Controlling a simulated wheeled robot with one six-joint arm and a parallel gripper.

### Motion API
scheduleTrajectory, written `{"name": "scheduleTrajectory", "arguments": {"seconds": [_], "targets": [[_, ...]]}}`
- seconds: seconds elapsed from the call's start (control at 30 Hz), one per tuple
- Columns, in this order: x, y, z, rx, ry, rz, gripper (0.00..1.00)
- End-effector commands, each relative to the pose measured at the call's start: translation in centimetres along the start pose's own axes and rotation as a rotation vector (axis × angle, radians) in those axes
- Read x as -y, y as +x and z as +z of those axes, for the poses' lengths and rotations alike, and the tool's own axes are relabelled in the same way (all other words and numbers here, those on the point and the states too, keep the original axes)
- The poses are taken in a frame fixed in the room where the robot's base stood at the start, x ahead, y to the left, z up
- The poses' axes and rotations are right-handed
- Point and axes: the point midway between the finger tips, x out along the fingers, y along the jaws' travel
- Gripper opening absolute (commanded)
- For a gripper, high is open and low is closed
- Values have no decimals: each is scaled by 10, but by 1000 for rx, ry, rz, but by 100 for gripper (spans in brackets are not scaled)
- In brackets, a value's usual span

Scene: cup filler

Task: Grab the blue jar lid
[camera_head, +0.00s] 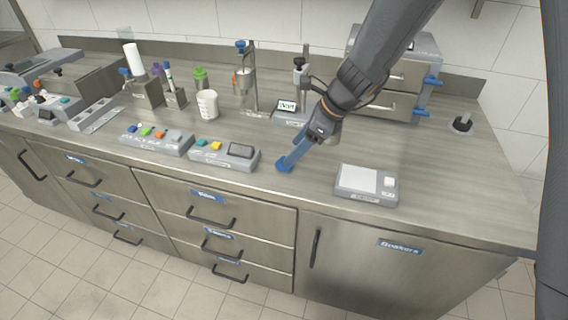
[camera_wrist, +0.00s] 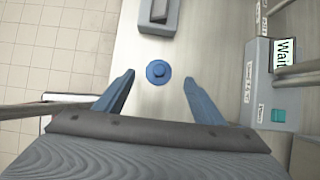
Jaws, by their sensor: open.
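The blue jar lid (camera_wrist: 158,71) lies on the steel counter, a round disc with a raised knob in its middle. In the wrist view it sits beyond the fingertips, roughly centred between them. My gripper (camera_wrist: 158,78) is open and empty, its two blue fingers apart. In the head view my gripper (camera_head: 284,163) points down toward the counter near its front edge.
A grey control box with a dark screen (camera_head: 241,151) stands left of my gripper, and a grey scale (camera_head: 366,184) stands right. A box with a "Wait" display (camera_wrist: 284,55) is at the right in the wrist view.

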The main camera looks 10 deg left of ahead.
Motion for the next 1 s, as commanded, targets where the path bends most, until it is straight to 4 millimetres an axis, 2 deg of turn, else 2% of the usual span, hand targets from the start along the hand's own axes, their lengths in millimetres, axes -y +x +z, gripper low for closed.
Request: {"name": "scheduleTrajectory", "arguments": {"seconds": [0.33,0.63,0.67,0.9,1.0], "targets": [[-2,42,2,-1,0,1,63],[-2,46,2,-1,-1,0,63],[-2,46,2,-1,-1,0,62],[-2,46,2,-1,-1,0,21],[-2,46,2,-1,-1,0,20]]}}
